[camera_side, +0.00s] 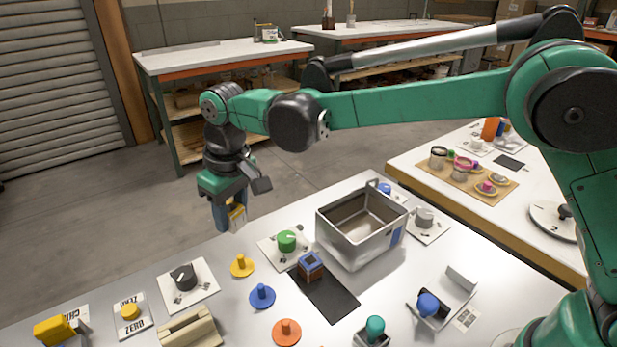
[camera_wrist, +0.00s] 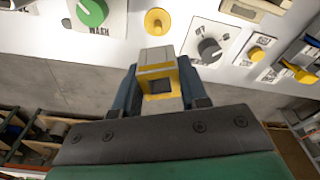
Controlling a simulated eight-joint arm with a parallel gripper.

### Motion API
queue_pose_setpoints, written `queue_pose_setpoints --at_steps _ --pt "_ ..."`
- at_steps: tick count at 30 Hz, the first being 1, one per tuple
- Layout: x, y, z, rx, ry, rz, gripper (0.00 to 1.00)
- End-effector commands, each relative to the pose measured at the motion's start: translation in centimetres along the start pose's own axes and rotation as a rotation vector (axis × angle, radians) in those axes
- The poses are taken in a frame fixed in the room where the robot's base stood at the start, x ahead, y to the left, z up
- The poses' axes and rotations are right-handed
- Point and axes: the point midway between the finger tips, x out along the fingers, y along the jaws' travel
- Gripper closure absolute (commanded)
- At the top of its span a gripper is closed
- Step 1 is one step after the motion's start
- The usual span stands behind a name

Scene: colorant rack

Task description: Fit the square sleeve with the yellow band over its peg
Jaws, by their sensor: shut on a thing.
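My gripper (camera_side: 229,217) is shut on the square sleeve with the yellow band (camera_side: 238,217), high near the table's far edge. In the wrist view the sleeve (camera_wrist: 158,56) sits between my fingers (camera_wrist: 160,92); it is pale grey, with a yellow band around a dark square opening facing the camera. The yellow peg (camera_side: 241,262), on a round yellow base, stands bare on the table, apart from the sleeve. It also shows in the wrist view (camera_wrist: 157,21), above the sleeve in the picture.
A blue peg (camera_side: 262,293) and an orange peg (camera_side: 286,329) stand nearby. A blue-banded sleeve (camera_side: 311,266) stands on a black mat (camera_side: 328,299). A green knob (camera_side: 287,240), a dark knob (camera_side: 184,277) and a metal bin (camera_side: 345,243) flank the yellow peg's area.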

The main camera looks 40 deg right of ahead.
Motion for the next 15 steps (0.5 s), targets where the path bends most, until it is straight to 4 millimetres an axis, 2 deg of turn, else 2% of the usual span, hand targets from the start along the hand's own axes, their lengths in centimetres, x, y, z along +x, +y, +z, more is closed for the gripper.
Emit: queue_pose_setpoints --at_steps 5,15 --pt "0.9 0.0 0.1 0.001 0.0 0.0 1.0" --pt "4.2 0.0 0.5 0.001 0.0 0.0 1.0"
